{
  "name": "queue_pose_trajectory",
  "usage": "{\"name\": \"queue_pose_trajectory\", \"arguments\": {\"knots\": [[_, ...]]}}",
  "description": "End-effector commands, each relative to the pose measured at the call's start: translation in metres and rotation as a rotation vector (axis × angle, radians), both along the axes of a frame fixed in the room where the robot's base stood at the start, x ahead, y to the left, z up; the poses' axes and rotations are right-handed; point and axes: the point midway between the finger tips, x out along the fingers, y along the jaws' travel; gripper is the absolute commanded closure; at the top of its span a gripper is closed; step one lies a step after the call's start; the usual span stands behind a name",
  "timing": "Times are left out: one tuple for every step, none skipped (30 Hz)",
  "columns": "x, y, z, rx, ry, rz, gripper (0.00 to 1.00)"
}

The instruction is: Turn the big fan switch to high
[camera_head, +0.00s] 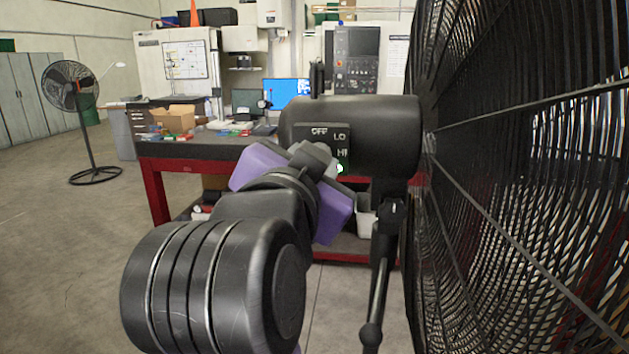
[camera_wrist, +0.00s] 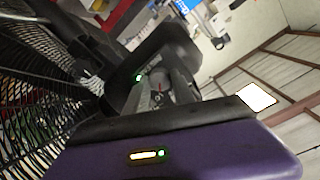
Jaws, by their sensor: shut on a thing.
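The big fan (camera_head: 520,180) fills the right side of the head view, with its black motor housing (camera_head: 385,135) facing me. A switch plate (camera_head: 342,137) on the housing reads OFF, LO and HI. My gripper (camera_head: 322,158), with its purple body, is at the plate and covers the lower left of it. My gripper is shut on the switch knob, which the fingers mostly hide, so its setting cannot be read. The wrist view shows the fingers (camera_wrist: 170,92) reaching the housing (camera_wrist: 150,60), close to a small green light.
A red-framed workbench (camera_head: 210,152) with boxes and a monitor stands behind the fan. A smaller fan (camera_head: 70,85) stands at the left on open floor (camera_head: 60,240). The big fan's wire cage lies close on the right of my arm.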

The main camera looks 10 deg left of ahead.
Motion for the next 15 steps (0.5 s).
{"name": "queue_pose_trajectory", "arguments": {"knots": [[-0.0004,0.0001,-0.0037,0.047,-0.003,0.0,1.0],[-0.0005,0.0,-0.0036,0.075,-0.003,0.0,1.0],[-0.0004,0.0,-0.0032,0.113,-0.005,0.0,1.0],[-0.0004,0.0,-0.0033,0.142,-0.006,0.0,1.0],[-0.0004,0.0,-0.0032,0.17,-0.007,0.0,1.0],[-0.0005,-0.0001,-0.0028,0.208,-0.009,0.0,1.0],[-0.0005,-0.0001,-0.0028,0.237,-0.009,0.001,1.0],[-0.0005,-0.0001,-0.003,0.266,-0.01,0.0,1.0],[-0.0006,0.0,-0.0029,0.305,-0.01,0.0,1.0],[-0.0006,-0.0001,-0.0026,0.333,-0.011,0.001,1.0],[-0.0006,-0.0002,-0.0026,0.361,-0.012,0.001,1.0],[-0.0005,-0.0003,-0.0028,0.399,-0.012,0.001,1.0],[-0.0005,-0.0006,-0.0026,0.428,-0.014,0.0,1.0],[-0.0005,-0.0006,-0.0023,0.455,-0.015,0.001,1.0],[-0.0005,-0.0005,-0.0022,0.492,-0.016,0.0,1.0]]}}
